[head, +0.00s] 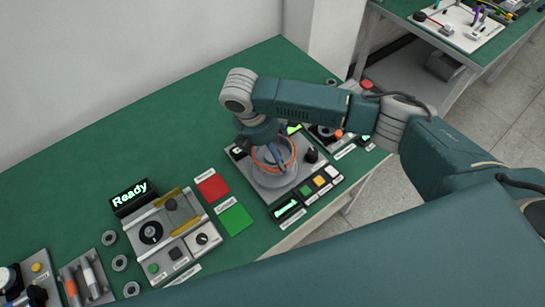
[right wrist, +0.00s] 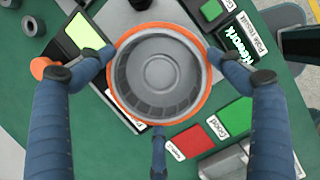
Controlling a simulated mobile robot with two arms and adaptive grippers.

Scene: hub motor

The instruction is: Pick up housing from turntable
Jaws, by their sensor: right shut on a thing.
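The housing (right wrist: 158,72) is a round grey bowl with an orange rim. In the right wrist view it sits between the blue fingers of my right gripper (right wrist: 158,60), which is shut on it, fingers against the rim at left and right. A third finger shows below the rim. In the head view the housing (head: 262,158) is under my right wrist, partly hidden by a finger. It is over the grey turntable (head: 268,180) on a station panel; I cannot tell whether they touch. My left gripper is not in view.
Red (head: 212,188) and green (head: 235,219) labelled pads lie left of the station. A fixture with a "Ready" display (head: 133,198) stands further left, with metal rings (head: 119,263) nearby. The back left of the green table is clear.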

